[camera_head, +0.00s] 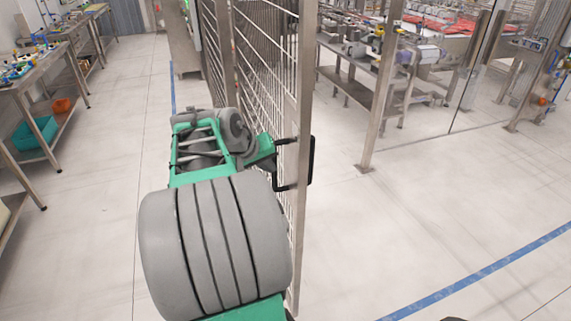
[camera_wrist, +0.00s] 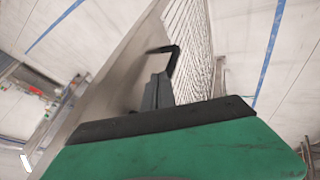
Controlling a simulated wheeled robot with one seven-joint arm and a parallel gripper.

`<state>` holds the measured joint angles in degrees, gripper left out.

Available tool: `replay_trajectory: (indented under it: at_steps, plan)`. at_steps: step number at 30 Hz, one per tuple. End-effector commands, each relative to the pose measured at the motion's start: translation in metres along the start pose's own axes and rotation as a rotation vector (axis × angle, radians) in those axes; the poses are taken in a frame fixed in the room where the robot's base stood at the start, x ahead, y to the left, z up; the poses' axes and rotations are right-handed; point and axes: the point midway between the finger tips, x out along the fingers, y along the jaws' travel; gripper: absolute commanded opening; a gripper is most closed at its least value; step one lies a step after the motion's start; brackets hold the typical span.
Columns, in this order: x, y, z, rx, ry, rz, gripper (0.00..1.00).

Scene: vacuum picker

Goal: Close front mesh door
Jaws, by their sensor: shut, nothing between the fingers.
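The front mesh door (camera_head: 265,45) stands open, seen nearly edge-on in the head view, with a tall metal edge post (camera_head: 305,75). A black handle (camera_head: 312,160) sticks out on the post's right side. Black handle parts (camera_head: 284,187) also show on its left side. My gripper (camera_head: 276,145) is on the left side of the door, at handle height, close to the post. In the wrist view the shut, empty fingers (camera_wrist: 158,88) point at the door beside a bent black handle (camera_wrist: 174,58). Whether they touch it I cannot tell.
Workbenches (camera_head: 42,85) with parts and a teal bin (camera_head: 36,138) line the left wall. A metal post (camera_head: 381,90) and a loaded work table (camera_head: 350,80) stand on the right. The floor right of the door is clear, with a blue line (camera_head: 480,275).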

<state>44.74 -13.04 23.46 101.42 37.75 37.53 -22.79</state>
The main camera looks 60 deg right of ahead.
Motion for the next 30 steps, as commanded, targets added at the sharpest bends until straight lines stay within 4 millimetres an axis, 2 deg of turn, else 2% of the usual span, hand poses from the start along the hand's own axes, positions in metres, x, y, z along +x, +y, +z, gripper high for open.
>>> replay_trajectory:
  at_steps: [3, 9, 24, 30]
  plan:
    - [0.025, 0.001, 0.001, 0.0, -0.006, 0.001, 0.0]
    - [0.038, 0.029, -0.001, 0.002, 0.0, 0.0, 0.0]
    - [0.045, 0.037, -0.001, -0.004, 0.002, -0.005, 0.0]
    - [0.066, 0.06, -0.009, -0.048, 0.02, -0.034, 0.0]
